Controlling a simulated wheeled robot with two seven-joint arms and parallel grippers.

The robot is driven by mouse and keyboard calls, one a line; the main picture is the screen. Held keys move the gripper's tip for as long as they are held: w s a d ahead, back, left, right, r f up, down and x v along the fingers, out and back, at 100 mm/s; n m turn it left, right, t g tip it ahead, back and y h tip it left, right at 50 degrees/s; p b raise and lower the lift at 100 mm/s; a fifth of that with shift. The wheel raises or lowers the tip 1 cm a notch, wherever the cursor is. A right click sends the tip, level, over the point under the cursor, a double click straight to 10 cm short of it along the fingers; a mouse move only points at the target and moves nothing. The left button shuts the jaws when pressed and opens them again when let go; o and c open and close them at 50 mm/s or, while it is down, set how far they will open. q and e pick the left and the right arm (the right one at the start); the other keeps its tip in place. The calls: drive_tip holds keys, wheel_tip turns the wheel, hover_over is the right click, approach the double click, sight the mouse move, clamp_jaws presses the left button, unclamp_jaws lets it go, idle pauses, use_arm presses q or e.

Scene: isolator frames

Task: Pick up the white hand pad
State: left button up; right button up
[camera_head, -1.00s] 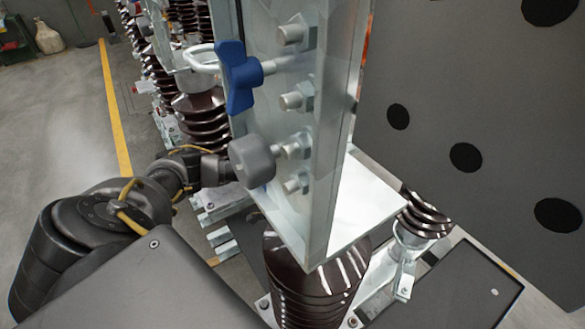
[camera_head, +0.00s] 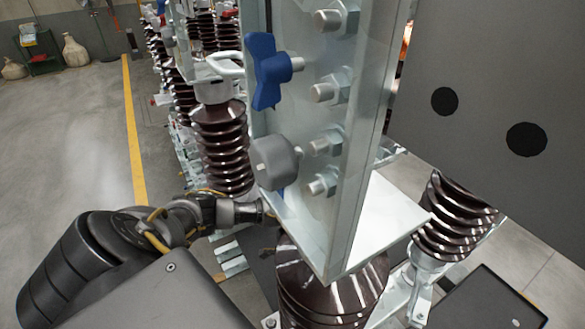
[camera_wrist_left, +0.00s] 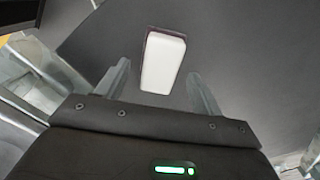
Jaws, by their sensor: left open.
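The white hand pad (camera_wrist_left: 161,63) shows in the left wrist view as a pale rounded block with a dark edge, against a dark grey surface. My left gripper (camera_wrist_left: 159,72) is open, with one finger on each side of the pad in the picture. Gaps show between the pad and both fingers; I cannot tell how far in front of the fingertips it is. In the head view my left arm (camera_head: 190,218) comes in from the left and its wrist ends at the upright metal plate, so the fingers are hidden. The pad is not visible there. My right gripper is not in view.
The upright metal plate (camera_head: 310,195) carries bolts, a blue handle (camera_head: 268,70) and a grey knob (camera_head: 276,162). Ribbed brown insulators (camera_head: 222,145) stand behind it and below. A dark panel with black spots (camera_head: 490,90) fills the right. Open floor lies at left.

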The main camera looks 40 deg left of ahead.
use_arm(q)
drive_tip(key=shift+f, duration=0.8)
drive_tip(key=shift+c, duration=0.5)
drive_tip(key=c, duration=1)
